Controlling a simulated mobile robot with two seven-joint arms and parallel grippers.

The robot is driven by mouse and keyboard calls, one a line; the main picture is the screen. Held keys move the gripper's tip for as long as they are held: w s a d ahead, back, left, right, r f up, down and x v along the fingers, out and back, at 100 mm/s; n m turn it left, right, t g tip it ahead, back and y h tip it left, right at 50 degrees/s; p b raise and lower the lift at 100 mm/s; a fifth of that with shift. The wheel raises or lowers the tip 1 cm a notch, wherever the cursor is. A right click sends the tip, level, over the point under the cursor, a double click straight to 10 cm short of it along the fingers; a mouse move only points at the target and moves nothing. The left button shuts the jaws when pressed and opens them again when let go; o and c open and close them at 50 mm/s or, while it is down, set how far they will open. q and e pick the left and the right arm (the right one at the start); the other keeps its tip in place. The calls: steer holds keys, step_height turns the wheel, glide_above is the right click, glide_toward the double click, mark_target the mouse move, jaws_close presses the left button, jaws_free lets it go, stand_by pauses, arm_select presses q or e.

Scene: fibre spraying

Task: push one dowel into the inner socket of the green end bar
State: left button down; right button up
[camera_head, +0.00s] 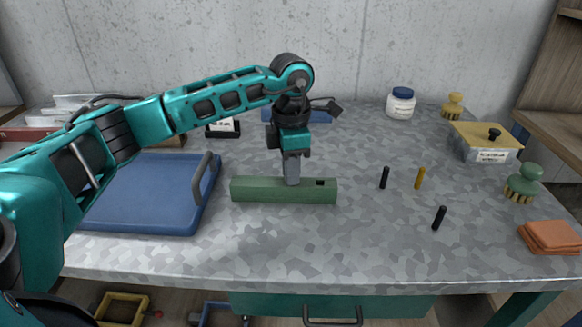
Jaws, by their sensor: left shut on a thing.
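The green end bar (262,190) lies on the table left of the middle, its long side facing me. A dark open socket (320,182) shows in its top near the right end. My left gripper (292,183) points straight down, with its closed fingertips at the bar's top, left of that socket. It is shut on a dowel that its fingers hide; I cannot tell how deep the dowel sits. Two black dowels (384,177) (439,217) and an ochre dowel (420,178) stand on the table to the right. My right gripper is not in view.
A blue tray (150,222) with a grey handle lies left of the bar. The table in front of the bar is clear.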

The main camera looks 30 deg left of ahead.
arm_select(q)
steer(key=shift+f, duration=0.2)
steer(key=shift+r, duration=0.25)
steer(key=shift+r+p, duration=0.3)
steer(key=shift+p, duration=0.1)
